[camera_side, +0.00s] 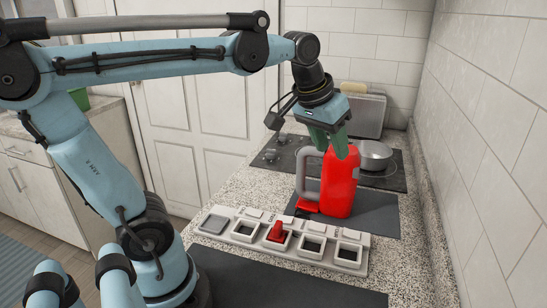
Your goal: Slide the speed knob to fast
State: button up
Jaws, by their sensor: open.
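A small upright red knob (277,232) stands in one of the square recesses of a long white panel (230,213) on the counter. It may be the speed knob; the labels on the panel are too small to read. My gripper (329,143) is open, with green fingers pointing down at the top of a red jug (341,182) with a grey handle. The fingers overlap the jug's top, and I cannot tell whether they touch it. The gripper is above and to the right of the red knob, apart from it.
The jug stands on a dark mat (375,211) behind the panel. A metal pot (374,157) sits on the dark hob behind it. A tiled wall (490,140) bounds the right side. A dark mat (255,283) in front of the panel is clear.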

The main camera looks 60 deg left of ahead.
jog(key=w+a+r+n+g, duration=0.5)
jog(key=w+a+r+n, duration=0.1)
jog(key=w+a+r, duration=0.25)
jog(key=shift+w+d+f, duration=0.1)
jog(key=shift+f, duration=3)
jog(key=shift+d+f, duration=0.1)
jog(key=shift+f, duration=2.95)
grip_shut()
